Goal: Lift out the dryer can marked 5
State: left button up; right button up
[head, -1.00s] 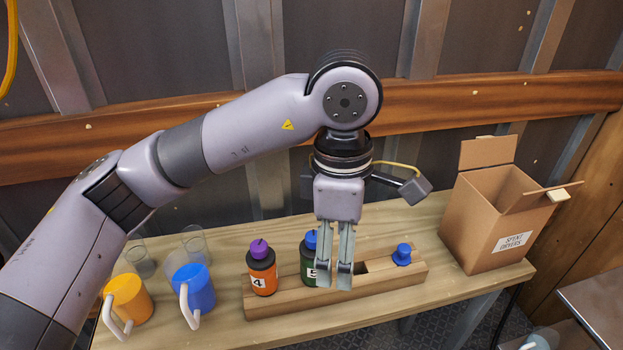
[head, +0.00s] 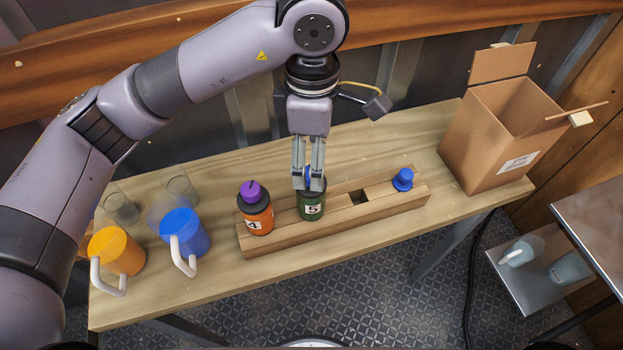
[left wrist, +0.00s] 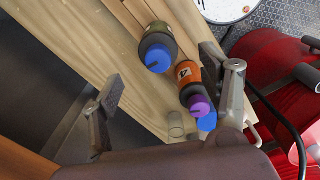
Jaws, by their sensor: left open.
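The can marked 5 (head: 311,207) is dark green with a blue cap and stands upright in a slot of the wooden rack (head: 380,204). My left gripper (head: 309,186) points down at the cap, its open fingers in front of or around it. In the left wrist view the can's blue cap (left wrist: 158,57) lies between the spread fingers (left wrist: 168,97), apart from both. I cannot tell whether the fingertips are level with the cap. An orange can marked 4 (head: 258,219) with a purple cap stands just left. My right gripper is out of view.
A blue-capped piece (head: 403,179) sits at the rack's right end, past an empty square slot (head: 360,197). An open cardboard box (head: 490,150) stands at the right. Yellow (head: 117,252) and blue (head: 184,235) mugs and clear glasses (head: 121,208) are at the left.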

pick_arm(q)
notch_tip(320, 180, down, 10)
jog(key=shift+w+f+p, duration=0.1)
jog(key=shift+w+p, duration=0.05)
jog(key=shift+p, duration=1.05)
jog(key=shift+f, duration=0.55)
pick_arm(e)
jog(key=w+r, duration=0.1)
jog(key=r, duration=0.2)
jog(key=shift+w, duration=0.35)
pick_arm(q)
jog(key=shift+c, duration=0.6)
jog(key=shift+r, duration=0.1)
jog(key=c, duration=1.4)
jog(key=shift+r+p, duration=1.6)
jog(key=shift+r, duration=2.35)
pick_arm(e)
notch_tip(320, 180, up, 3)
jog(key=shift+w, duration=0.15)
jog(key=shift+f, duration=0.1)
